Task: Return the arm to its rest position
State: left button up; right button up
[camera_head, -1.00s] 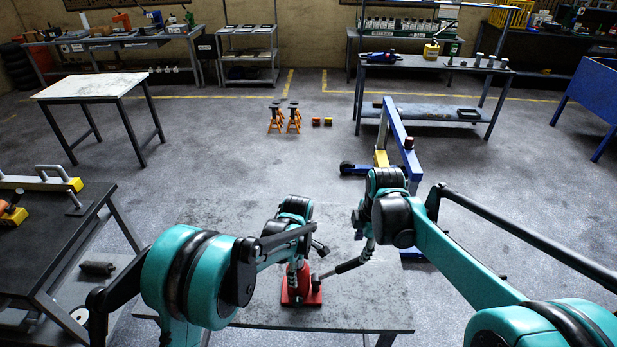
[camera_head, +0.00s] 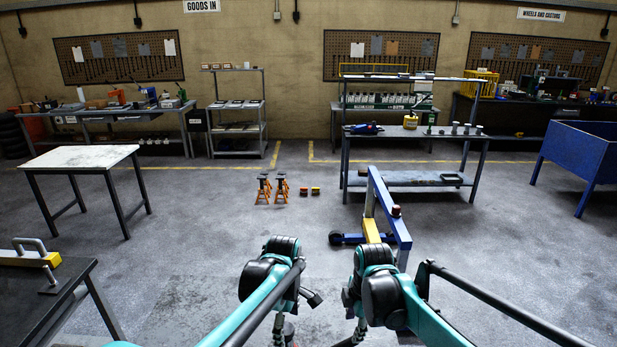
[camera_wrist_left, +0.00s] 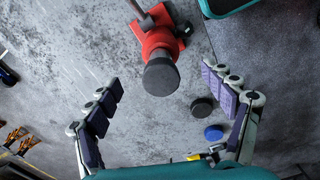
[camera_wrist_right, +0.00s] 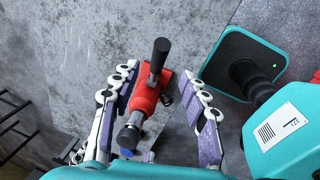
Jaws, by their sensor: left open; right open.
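My right gripper (camera_head: 352,330) hangs near the bottom edge of the head view, partly cut off. My left gripper is mostly hidden behind its wrist or cut off there. In the left wrist view my left gripper (camera_wrist_left: 160,79) has its fingers spread wide, with nothing held. A red jack (camera_wrist_left: 158,42) with a dark round top stands beyond its fingers. In the right wrist view my right gripper (camera_wrist_right: 162,78) is open. The red jack (camera_wrist_right: 145,98) shows between its spread fingers, with a dark handle (camera_wrist_right: 158,57); contact cannot be told.
A blue-and-yellow crane-like frame (camera_head: 390,215) stands on the floor ahead. Orange axle stands (camera_head: 264,190) are farther back. A white-topped table (camera_head: 80,157) is at left, a dark bench (camera_head: 40,300) at near left, and a blue bin (camera_head: 585,150) at right. Open floor lies between.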

pick_arm(q)
jog(key=shift+s+a+r, duration=0.15)
jog(key=shift+r, duration=0.2)
jog(key=s+a+f+m+t+b, duration=0.1)
jog(key=s+a+m+t+b, duration=0.1)
jog(key=s+a+m, duration=0.4)
jog(key=s+a+f+m+t+b, duration=0.1)
jog(key=s+a+m+t+b, duration=0.2)
jog(key=s, duration=1.1)
jog(key=a+m+t, duration=0.2)
jog(key=a+m, duration=0.1)
jog(key=m, duration=0.2)
jog(key=shift+m+b, duration=0.3)
jog(key=shift+m, duration=0.1)
pick_arm(e)
jog(key=s+d+f+m+t, duration=0.1)
jog(key=s+d+m+t, duration=0.1)
jog(key=s+m, duration=0.7)
jog(key=s+d+f+m+t, duration=0.2)
jog(key=s+d+m+t, duration=0.1)
jog(key=s+m, duration=0.7)
jog(key=shift+s+d+m+t+h, duration=0.3)
jog(key=shift+d+m, duration=0.1)
jog(key=shift+d, duration=0.25)
